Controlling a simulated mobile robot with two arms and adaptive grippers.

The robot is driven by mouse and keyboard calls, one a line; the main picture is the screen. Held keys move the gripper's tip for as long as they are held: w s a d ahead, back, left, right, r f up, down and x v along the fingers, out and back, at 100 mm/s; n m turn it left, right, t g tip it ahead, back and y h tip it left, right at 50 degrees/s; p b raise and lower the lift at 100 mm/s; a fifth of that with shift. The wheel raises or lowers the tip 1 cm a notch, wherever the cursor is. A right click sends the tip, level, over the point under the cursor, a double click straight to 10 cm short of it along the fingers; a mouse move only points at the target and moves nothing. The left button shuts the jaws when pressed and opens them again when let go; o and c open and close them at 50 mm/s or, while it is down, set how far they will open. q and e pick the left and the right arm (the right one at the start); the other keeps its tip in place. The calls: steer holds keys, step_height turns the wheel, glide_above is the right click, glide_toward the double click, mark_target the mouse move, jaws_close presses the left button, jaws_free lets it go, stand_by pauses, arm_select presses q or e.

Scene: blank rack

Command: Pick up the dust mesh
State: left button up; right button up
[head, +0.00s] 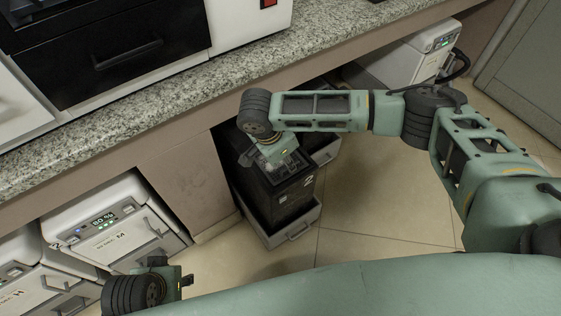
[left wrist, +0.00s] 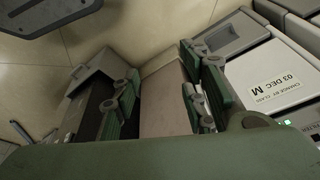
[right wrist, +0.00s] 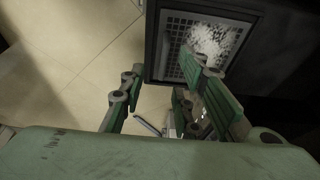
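The dust mesh (right wrist: 208,38) shows in the right wrist view as a grey grid with a patch of white dust, set in the dark frame of a black box (right wrist: 265,45). My right gripper (right wrist: 160,80) is open with nothing between its fingers. One finger overlaps the mesh in the picture, and the other is over the floor to the left; I cannot tell whether either touches. In the head view my right gripper (head: 266,158) is at the top of the black box (head: 285,200) and hides much of it. My left gripper (left wrist: 163,95) is open and empty, low at the left (head: 183,280).
The black box stands in a grey drawer-like tray (head: 292,232) under the granite counter (head: 200,90). White units (head: 112,225) stand at left under the counter, and another (head: 415,55) is at right. The tiled floor (head: 385,200) is clear.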

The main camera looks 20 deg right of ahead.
mark_target(278, 174)
steer(key=b+x, duration=0.1)
steer(key=x, duration=0.3)
steer(key=shift+w+f+b, duration=0.1)
steer(key=shift+w+b, duration=0.15)
steer(key=shift+b, duration=0.15)
arm_select(q)
steer(key=v, duration=0.5)
steer(key=shift+a+r, duration=0.1)
steer(key=shift+r, duration=0.1)
arm_select(e)
steer(key=shift+w+d+f, duration=0.1)
steer(key=shift+d+f, duration=0.05)
steer(key=shift+f, duration=0.3)
steer(key=shift+c, duration=0.5)
jaws_close()
